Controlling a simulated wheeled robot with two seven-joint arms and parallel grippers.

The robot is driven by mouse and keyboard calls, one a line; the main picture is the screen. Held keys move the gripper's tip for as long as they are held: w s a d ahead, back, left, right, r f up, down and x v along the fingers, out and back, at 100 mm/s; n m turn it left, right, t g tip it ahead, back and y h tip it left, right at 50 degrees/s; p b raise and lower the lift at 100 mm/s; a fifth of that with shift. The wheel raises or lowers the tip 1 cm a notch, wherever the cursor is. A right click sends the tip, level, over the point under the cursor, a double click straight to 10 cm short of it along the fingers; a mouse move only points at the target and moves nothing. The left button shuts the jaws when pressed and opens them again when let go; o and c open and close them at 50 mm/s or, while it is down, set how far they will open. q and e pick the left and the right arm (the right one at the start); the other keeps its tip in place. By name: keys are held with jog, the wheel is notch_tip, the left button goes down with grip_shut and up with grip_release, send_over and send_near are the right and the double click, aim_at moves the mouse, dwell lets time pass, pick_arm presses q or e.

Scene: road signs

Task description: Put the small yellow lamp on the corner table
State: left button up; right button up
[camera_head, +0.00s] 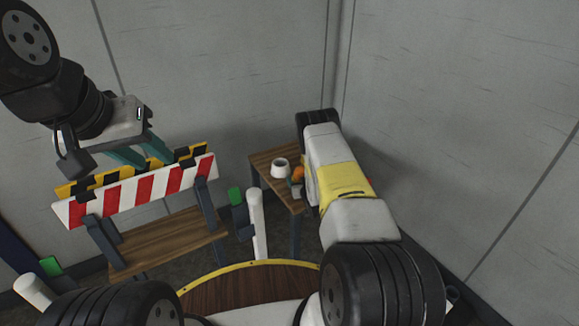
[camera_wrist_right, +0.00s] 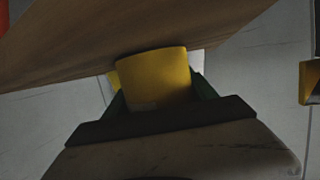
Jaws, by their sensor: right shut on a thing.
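In the right wrist view, my right gripper (camera_wrist_right: 155,100) is shut on the small yellow lamp (camera_wrist_right: 158,75), which shows as a plain yellow cylinder between dark green fingers. A brown wooden surface (camera_wrist_right: 110,45) lies just beyond the lamp; I cannot tell whether they touch. In the head view, the corner table (camera_head: 262,158) stands against the walls with a wooden top. My right forearm covers its right side and hides the right gripper. My left gripper (camera_head: 142,158) is open and empty, above the striped barrier.
A white round container (camera_head: 280,168) and a small orange thing (camera_head: 298,174) are at the corner table, beside my right arm. A red and white striped barrier (camera_head: 140,190) and a wooden bench-like surface (camera_head: 165,243) stand at left. The table's back left part looks clear.

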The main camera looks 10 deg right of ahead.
jog(key=shift+f, duration=0.1)
jog(key=o, duration=1.7)
